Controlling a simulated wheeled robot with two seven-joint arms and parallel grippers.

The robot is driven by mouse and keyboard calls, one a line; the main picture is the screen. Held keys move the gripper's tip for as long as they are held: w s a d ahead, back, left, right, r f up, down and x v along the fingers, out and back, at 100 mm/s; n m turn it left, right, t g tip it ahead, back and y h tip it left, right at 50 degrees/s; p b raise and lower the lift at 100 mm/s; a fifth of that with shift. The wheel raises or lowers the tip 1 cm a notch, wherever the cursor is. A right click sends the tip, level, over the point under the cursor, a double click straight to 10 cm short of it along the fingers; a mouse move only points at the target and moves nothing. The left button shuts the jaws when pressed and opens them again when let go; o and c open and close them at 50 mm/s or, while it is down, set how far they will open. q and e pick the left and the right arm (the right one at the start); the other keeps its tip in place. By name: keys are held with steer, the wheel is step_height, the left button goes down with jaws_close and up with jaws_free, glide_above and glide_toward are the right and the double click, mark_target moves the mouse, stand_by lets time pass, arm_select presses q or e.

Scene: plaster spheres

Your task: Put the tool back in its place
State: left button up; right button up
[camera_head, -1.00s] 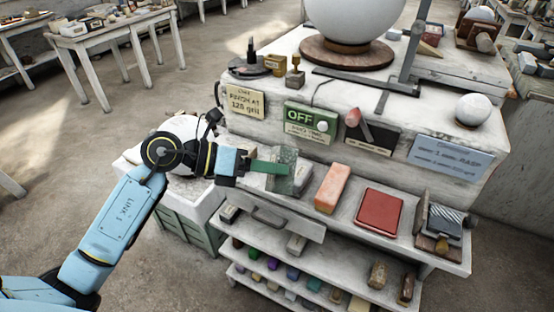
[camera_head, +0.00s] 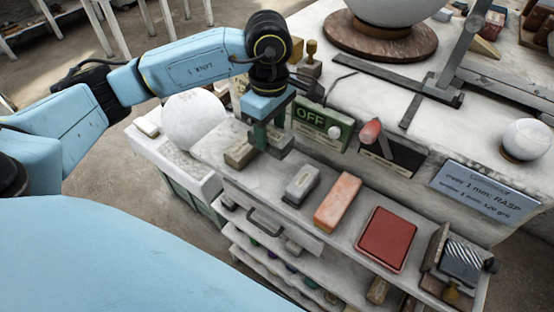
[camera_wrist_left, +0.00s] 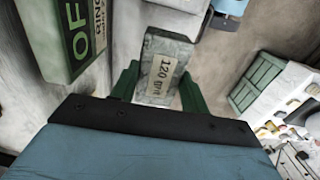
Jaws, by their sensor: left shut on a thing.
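My left gripper (camera_head: 268,138) points down over the left end of the upper shelf. It is shut on a grey-green block (camera_head: 282,145), which is partly hidden by the fingers in the head view. In the left wrist view the block (camera_wrist_left: 165,66) sits between the green fingers (camera_wrist_left: 160,90) and carries a label reading "120 grit". On the shelf are a tan-grey block (camera_head: 239,153) left of the gripper, a grey block (camera_head: 301,185), an orange block (camera_head: 338,202), a red pad (camera_head: 386,238) and a rasp (camera_head: 462,260) in a wooden holder. My right gripper is not in view.
A green "OFF" panel (camera_head: 312,113) is close behind the gripper. A blue sign (camera_head: 483,196) mentions RASP and 120 grit. A white sphere (camera_head: 194,120) rests left of the shelf. A drawer handle (camera_head: 263,223) juts out below.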

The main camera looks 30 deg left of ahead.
mark_target(270, 148)
arm_select(q)
step_height(270, 148, down, 5)
steer(key=shift+s+f, duration=0.15)
steer(key=shift+f, duration=2.1)
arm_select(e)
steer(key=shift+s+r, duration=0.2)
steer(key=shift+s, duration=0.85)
arm_select(q)
steer(key=o, duration=1.1)
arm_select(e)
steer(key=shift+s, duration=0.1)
arm_select(q)
step_height(270, 148, up, 12)
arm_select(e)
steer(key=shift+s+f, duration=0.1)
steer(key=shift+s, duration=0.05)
